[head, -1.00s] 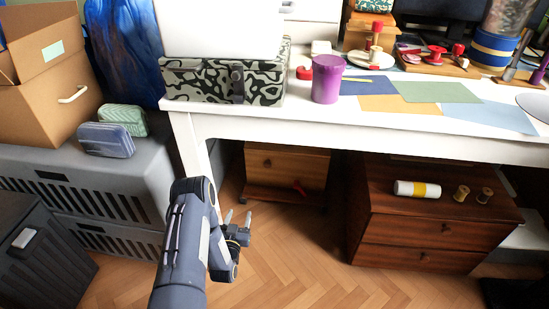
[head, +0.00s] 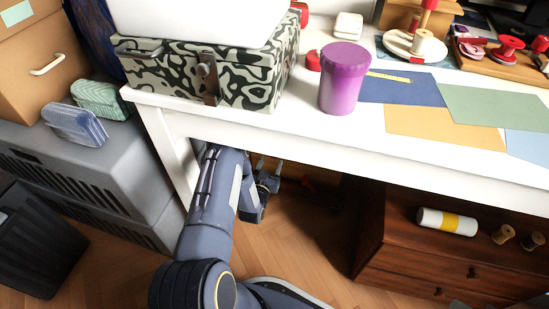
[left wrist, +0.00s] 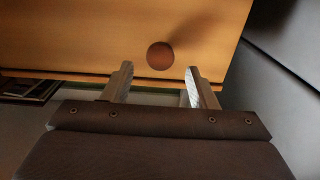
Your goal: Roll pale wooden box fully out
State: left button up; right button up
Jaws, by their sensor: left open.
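The pale wooden box (left wrist: 90,35) fills the top of the left wrist view, with a round brown knob (left wrist: 160,56) on its face. My left gripper (left wrist: 161,86) is open and empty, its two fingers pointing at the box just below the knob, one to each side. I cannot tell whether the fingers touch the face. In the head view the left gripper (head: 269,176) reaches under the white table, and the box is mostly hidden in shade behind the arm and the table edge. My right gripper is not in view.
The white table (head: 300,137) overhangs my left arm. Grey crates (head: 120,165) stand close on the left, and a dark wooden drawer cabinet (head: 400,245) stands on the right. A purple cup (head: 343,85) and a patterned case (head: 240,80) sit near the table's edge. Parquet floor lies between.

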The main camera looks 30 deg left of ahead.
pick_arm(q)
jog(key=b+x, duration=0.1)
jog(key=x, duration=0.3)
jog(key=shift+d, duration=0.1)
jog(key=shift+s, duration=0.1)
grip_shut()
